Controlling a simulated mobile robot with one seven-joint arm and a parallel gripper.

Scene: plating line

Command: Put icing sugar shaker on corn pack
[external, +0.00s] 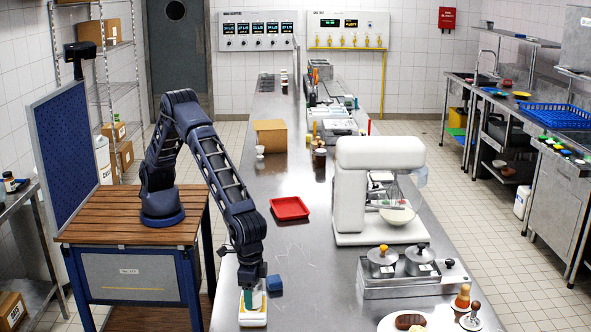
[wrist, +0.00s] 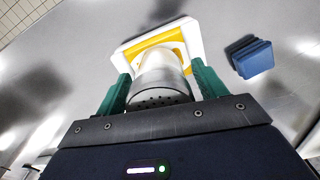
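The icing sugar shaker (wrist: 160,90) is a metal cylinder with a perforated end, seen between my green fingers in the wrist view. My gripper (wrist: 158,85) appears shut on its sides. Beyond the shaker is a white and yellow pack (wrist: 190,38), which looks like the corn pack; the shaker covers part of it. In the external view, my gripper (external: 249,298) points down right above this pack (external: 253,318) at the near left of the steel table. The shaker is mostly hidden there. I cannot tell whether it touches the pack.
A blue block (wrist: 250,58) lies just right of the pack; it also shows in the external view (external: 274,283). A red tray (external: 289,208) lies farther back. A white mixer (external: 365,185), a pot unit (external: 410,278) and a plate (external: 392,323) stand to the right.

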